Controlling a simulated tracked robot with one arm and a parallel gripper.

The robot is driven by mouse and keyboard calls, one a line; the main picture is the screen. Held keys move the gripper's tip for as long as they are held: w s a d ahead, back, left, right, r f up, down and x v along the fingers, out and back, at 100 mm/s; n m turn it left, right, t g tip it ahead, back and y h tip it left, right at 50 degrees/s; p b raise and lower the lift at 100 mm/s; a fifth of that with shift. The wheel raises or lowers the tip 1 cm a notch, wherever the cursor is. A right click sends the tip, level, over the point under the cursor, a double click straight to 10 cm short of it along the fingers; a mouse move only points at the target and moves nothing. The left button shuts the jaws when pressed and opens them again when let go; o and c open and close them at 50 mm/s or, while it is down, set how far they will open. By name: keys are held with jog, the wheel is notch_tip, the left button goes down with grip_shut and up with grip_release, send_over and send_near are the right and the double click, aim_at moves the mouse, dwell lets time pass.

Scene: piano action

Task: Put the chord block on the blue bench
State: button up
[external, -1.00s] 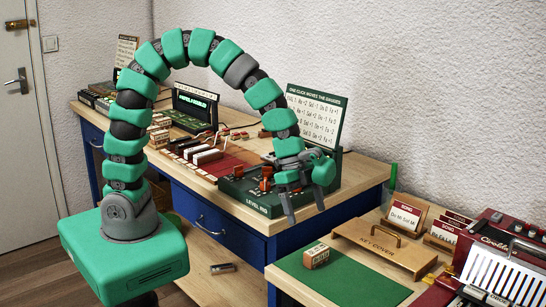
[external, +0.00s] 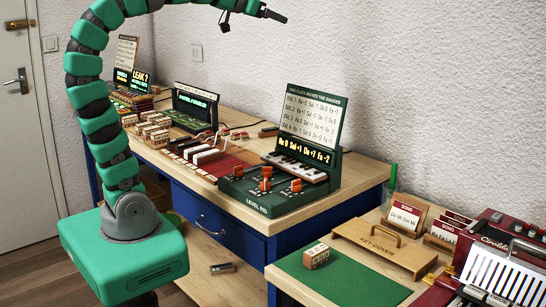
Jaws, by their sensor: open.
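A small wooden block with dark markings and a pale top (external: 316,256), which looks like the chord block, sits on the green mat (external: 352,283) of the right-hand table. The blue bench (external: 352,195) has a pale wooden top and blue sides and stands left of and behind that table. My gripper (external: 255,22) is high near the top edge of the picture, in front of the white wall. Its fingers are spread and empty, far above and apart from the block.
The green level rig (external: 262,197) with orange knobs and a lit display stands at the bench's right end. Several similar wooden blocks (external: 150,130) lie further left. A wooden key cover (external: 385,246), song cards and a red accordion (external: 505,262) crowd the right-hand table.

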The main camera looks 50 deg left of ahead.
jog(key=shift+o, duration=0.4)
jog(key=s+a+r+n+t+y, duration=0.2)
jog(key=s+a+r, duration=0.2)
jog(key=r, duration=0.4)
jog(key=shift+a+n, duration=0.3)
jog(key=shift+a, duration=0.15)
